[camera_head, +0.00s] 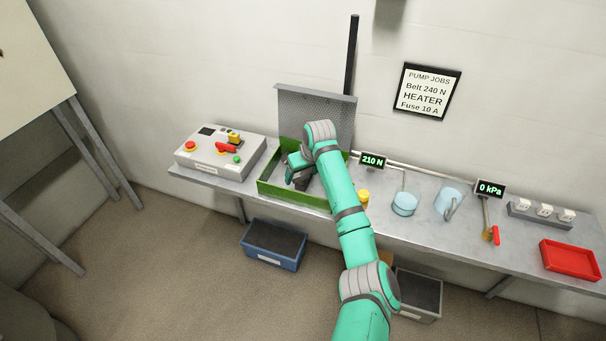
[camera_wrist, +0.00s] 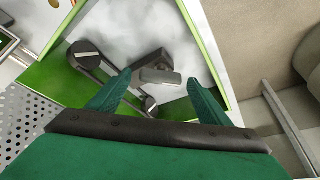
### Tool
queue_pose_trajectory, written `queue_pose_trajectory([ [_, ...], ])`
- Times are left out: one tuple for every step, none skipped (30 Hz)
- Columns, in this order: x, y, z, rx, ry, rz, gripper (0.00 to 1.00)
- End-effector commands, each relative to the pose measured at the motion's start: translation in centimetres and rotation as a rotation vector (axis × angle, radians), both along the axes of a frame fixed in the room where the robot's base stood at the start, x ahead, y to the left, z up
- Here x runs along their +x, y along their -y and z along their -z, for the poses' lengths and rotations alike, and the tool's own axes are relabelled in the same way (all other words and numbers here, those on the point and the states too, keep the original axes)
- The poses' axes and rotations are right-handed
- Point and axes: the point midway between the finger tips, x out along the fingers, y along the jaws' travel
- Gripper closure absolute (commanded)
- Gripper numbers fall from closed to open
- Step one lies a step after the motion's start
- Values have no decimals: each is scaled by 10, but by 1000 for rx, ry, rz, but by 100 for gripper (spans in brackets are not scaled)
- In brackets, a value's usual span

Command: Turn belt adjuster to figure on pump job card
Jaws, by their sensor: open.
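The pump job card (camera_head: 427,91) on the wall reads "PUMP JOBS, Belt 240 N, HEATER, Fuse 10 A". A small display (camera_head: 373,161) behind the bench reads 210 N. My gripper (camera_head: 299,178) is inside the open green case (camera_head: 290,194); my arm hides part of the case. In the wrist view my gripper (camera_wrist: 156,92) is open, its fingers either side of a grey bar-shaped handle (camera_wrist: 160,76), apparently the belt adjuster, on a dark arm. I cannot tell whether they touch it. A dark belt and pulley (camera_wrist: 86,54) lie left of the handle.
The case's perforated lid (camera_head: 312,108) stands up behind it. A control box (camera_head: 220,154) with red knobs is at left. A yellow part (camera_head: 363,198), a blue cup (camera_head: 405,203), a 0 kPa display (camera_head: 490,189) and a red tray (camera_head: 569,260) are right. Bins stand below the bench.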

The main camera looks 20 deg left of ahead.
Motion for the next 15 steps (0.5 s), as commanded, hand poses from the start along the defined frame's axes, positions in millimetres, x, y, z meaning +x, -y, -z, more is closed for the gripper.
queue_pose_trajectory([
  [0, 0, 0, 0, 0, -1, 28],
  [0, 0, 0, 0, 0, 0, 28],
  [0, 0, 0, 0, 0, 0, 38],
  [0, 1, 0, 0, 0, 1, 45],
  [0, 2, 0, 1, -1, 2, 52],
  [0, 2, 0, 0, 0, 3, 62],
  [0, 2, 0, 0, 0, 2, 69],
  [0, 2, 0, 0, -2, 3, 69],
  [0, 2, 0, 0, -1, 2, 69],
  [0, 2, 0, 0, -1, 2, 69],
  [0, 2, 0, 0, -1, 2, 69],
  [0, 2, 0, 0, -1, 5, 69],
  [0, 2, 0, 0, -2, 11, 69],
  [-1, 1, 0, 1, -2, 21, 69],
  [-1, 1, 0, -1, -2, 40, 69],
])
